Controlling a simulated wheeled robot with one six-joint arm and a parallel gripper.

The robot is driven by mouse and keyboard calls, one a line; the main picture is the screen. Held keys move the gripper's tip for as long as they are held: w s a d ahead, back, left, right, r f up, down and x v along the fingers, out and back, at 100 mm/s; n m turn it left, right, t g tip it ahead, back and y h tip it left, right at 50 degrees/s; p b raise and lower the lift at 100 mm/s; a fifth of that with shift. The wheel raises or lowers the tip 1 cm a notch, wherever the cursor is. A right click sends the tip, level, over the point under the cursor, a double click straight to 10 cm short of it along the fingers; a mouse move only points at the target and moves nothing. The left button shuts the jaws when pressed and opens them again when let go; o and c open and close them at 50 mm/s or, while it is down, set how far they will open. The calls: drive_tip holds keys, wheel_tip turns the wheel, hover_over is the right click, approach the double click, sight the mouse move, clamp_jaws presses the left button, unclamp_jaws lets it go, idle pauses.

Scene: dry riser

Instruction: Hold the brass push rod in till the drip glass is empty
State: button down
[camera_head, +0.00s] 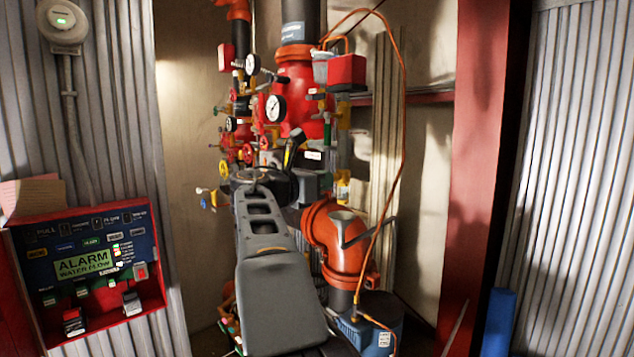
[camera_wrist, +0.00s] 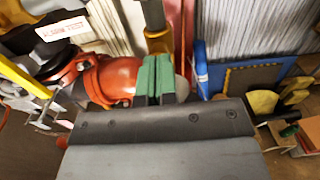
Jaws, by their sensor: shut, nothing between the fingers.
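My gripper (camera_wrist: 157,80) shows in the wrist view as two green fingertips pressed together, with nothing seen between them. In the head view, a small clear vessel with a yellowish lower part (camera_head: 343,188), probably the drip glass, hangs under the pipework right of my arm. Its liquid level is too small to read. A brass-coloured fitting (camera_head: 344,117) sits above it. My arm hides part of the pipework.
An orange pipe elbow (camera_head: 338,240) stands right of my arm, with a thin copper line (camera_head: 402,110) looping beside it. Red valves and gauges (camera_head: 275,108) crowd the riser. An alarm panel (camera_head: 85,265) is at left; a red column (camera_head: 478,150) is at right.

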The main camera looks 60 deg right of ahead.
drive_tip(key=shift+a, duration=0.1)
drive_tip(key=b+v, duration=0.2)
drive_tip(key=v, duration=1.2)
drive_tip(key=shift+b, duration=0.3)
